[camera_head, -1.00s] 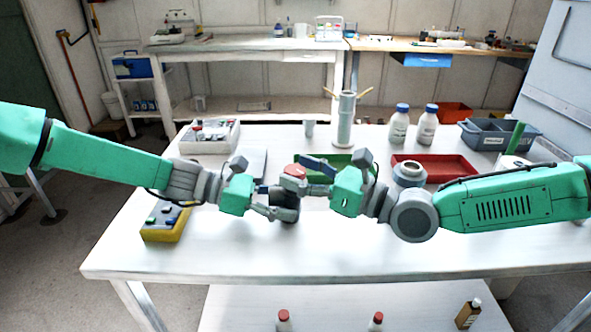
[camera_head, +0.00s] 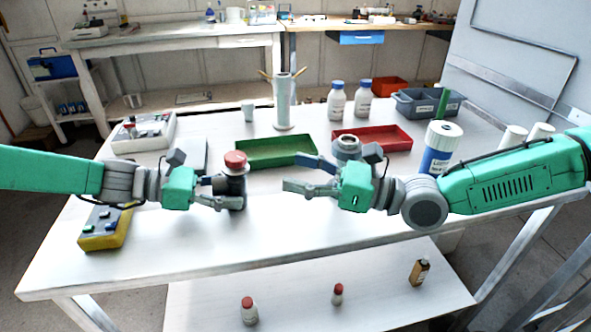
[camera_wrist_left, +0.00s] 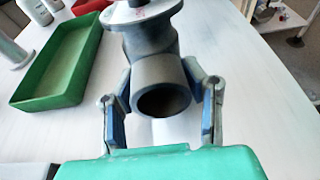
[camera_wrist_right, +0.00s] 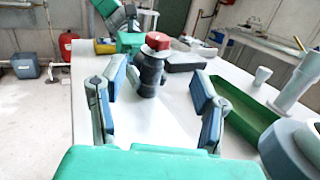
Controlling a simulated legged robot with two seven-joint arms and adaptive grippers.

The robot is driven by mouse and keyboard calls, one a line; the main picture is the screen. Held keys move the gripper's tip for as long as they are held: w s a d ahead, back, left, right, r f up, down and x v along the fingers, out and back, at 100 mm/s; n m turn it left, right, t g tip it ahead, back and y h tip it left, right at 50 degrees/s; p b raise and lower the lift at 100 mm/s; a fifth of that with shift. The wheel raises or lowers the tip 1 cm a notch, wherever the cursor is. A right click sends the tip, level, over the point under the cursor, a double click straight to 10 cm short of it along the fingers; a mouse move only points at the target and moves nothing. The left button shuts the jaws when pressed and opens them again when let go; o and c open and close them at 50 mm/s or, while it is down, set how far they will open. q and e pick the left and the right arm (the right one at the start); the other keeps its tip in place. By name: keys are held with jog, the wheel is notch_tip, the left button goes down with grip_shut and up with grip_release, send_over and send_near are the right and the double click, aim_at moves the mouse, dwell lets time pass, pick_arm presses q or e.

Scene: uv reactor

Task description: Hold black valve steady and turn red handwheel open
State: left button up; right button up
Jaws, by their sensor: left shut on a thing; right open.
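The black valve (camera_head: 236,191) stands upright on the white table, with the red handwheel (camera_head: 235,160) on its top. My left gripper (camera_head: 222,192) is shut on the valve body from the left. In the left wrist view its fingers (camera_wrist_left: 160,112) sit on both sides of the valve's round open end (camera_wrist_left: 163,98). My right gripper (camera_head: 297,175) is open and empty, to the right of the valve and apart from it. In the right wrist view the valve (camera_wrist_right: 150,75) and the red handwheel (camera_wrist_right: 159,41) stand beyond and between the open fingers (camera_wrist_right: 158,100).
A green tray (camera_head: 275,163) lies behind the valve, and a red tray (camera_head: 385,148) is further right. A grey round fitting (camera_head: 346,146) is close behind my right gripper. A yellow button box (camera_head: 105,236) is at the left. The table front is clear.

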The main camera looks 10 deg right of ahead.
aim_at(244, 161)
jog(key=shift+s+a+r+m+t+h, duration=0.6)
jog(key=shift+s+a+m+t+h, duration=1.05)
jog(key=shift+m+t+h, duration=0.85)
jog(key=x, duration=1.1)
jog(key=shift+w+a+f, duration=0.15)
jog(key=shift+w, duration=0.05)
jog(key=c, duration=1.2)
